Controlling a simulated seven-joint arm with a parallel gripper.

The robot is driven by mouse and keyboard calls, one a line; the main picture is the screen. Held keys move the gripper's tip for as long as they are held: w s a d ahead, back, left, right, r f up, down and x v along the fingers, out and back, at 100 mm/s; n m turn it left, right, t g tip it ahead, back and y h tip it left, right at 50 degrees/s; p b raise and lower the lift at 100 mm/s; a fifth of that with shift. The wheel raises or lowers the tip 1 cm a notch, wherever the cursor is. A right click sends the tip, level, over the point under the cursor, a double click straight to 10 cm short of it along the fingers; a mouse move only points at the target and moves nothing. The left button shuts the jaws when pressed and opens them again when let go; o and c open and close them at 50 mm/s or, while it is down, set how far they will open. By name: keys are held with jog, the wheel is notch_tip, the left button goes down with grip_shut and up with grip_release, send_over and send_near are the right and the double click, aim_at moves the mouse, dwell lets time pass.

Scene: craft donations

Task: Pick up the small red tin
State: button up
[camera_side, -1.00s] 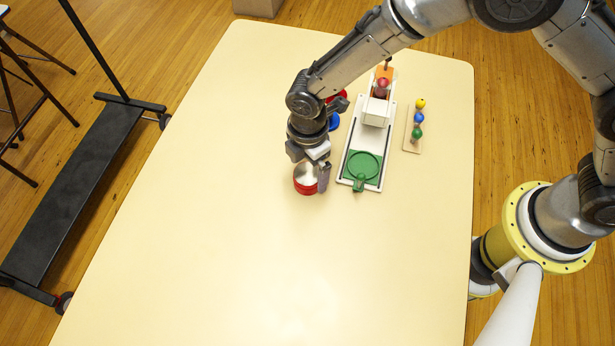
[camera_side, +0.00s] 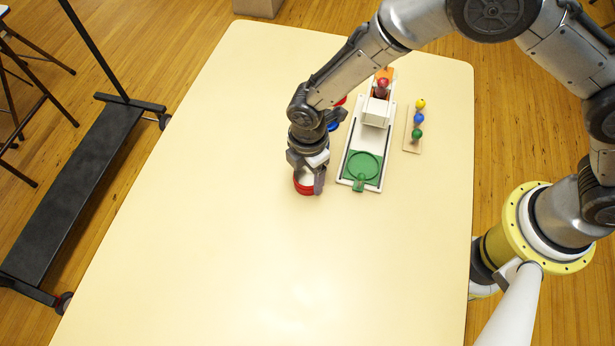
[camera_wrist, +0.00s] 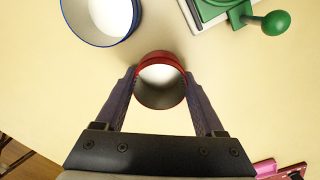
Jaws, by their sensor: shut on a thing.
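The small red tin (camera_side: 304,187) stands on the table left of the green-ended toy, with my gripper (camera_side: 307,186) directly over it. In the wrist view the red tin (camera_wrist: 160,84) is round, with a red rim and a pale grey inside. The two fingers of my gripper (camera_wrist: 160,90) press on its left and right sides. The gripper is shut on the tin. In the side view the gripper hides the tin's upper part. I cannot tell whether its base touches the table.
A blue-rimmed tin (camera_wrist: 100,22) stands close by; it also shows partly behind my wrist in the side view (camera_side: 333,124). A white toy with a green end (camera_side: 362,166) lies to the right. A strip with coloured balls (camera_side: 413,130) is beyond it. The front table area is clear.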

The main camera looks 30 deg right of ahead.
jog(key=shift+r, duration=0.15)
jog(key=shift+r, duration=0.65)
jog(key=s+d+r, duration=0.9)
jog(key=s+r, duration=0.1)
jog(key=r, duration=0.1)
jog(key=shift+w+d+f, duration=0.6)
jog(key=shift+w+f, duration=0.6)
jog(key=shift+f, duration=0.4)
jog(key=shift+w+d+f, duration=0.65)
jog(key=shift+w+f, duration=0.5)
jog(key=shift+f, duration=0.5)
jog(key=shift+w+d+f, duration=0.6)
jog(key=shift+w+f, duration=0.6)
jog(key=shift+f, duration=0.4)
jog(key=shift+f, duration=0.55)
